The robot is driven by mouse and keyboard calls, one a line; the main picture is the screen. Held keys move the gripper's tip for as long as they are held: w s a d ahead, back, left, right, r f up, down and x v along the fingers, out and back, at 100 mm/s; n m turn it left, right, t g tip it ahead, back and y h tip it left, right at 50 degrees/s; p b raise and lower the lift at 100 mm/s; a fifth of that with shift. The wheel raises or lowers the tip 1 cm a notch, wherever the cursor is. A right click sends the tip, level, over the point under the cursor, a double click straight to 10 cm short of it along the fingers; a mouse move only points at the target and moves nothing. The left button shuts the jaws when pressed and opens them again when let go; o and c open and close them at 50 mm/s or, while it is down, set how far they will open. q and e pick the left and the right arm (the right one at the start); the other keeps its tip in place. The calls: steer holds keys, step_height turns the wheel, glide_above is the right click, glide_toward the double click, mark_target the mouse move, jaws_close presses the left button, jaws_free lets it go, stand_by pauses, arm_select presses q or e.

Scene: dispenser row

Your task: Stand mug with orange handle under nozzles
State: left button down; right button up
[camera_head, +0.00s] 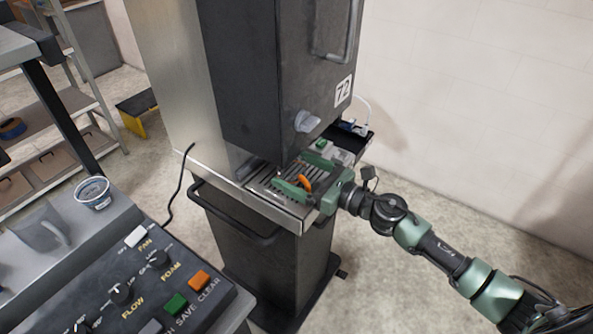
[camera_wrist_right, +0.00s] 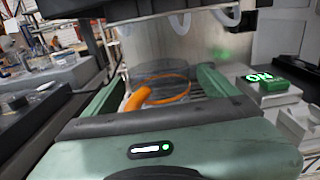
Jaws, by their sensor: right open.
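The mug with the orange handle (camera_head: 305,183) stands on the slatted drip tray (camera_head: 262,192) of the dark dispenser. In the right wrist view its orange handle (camera_wrist_right: 138,98) points toward me and its body looks see-through. My right gripper (camera_head: 304,172) is open, with one green finger on each side of the mug; I see gaps between the fingers and the mug. It also shows in the wrist view (camera_wrist_right: 160,80). White nozzles (camera_wrist_right: 181,22) hang above and behind the mug. The mug's base is hard to see. My left gripper is out of view.
The dispenser's dark cabinet (camera_head: 270,75) overhangs the tray. A box with a lit green ON button (camera_wrist_right: 272,82) stands right of the gripper. A control panel (camera_head: 150,290) and a cup (camera_head: 93,193) are at the left. Open floor lies to the right.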

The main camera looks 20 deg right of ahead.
steer(key=b+v, duration=0.1)
steer(key=v, duration=0.2)
steer(key=b+v, duration=0.1)
steer(key=v, duration=0.2)
steer(key=shift+s+d+f+b, duration=0.2)
steer(key=shift+s+b, duration=0.1)
steer(key=shift+b, duration=0.1)
steer(key=shift+s+d+r, duration=0.15)
steer(key=shift+s+d, duration=0.2)
steer(key=shift+s, duration=0.1)
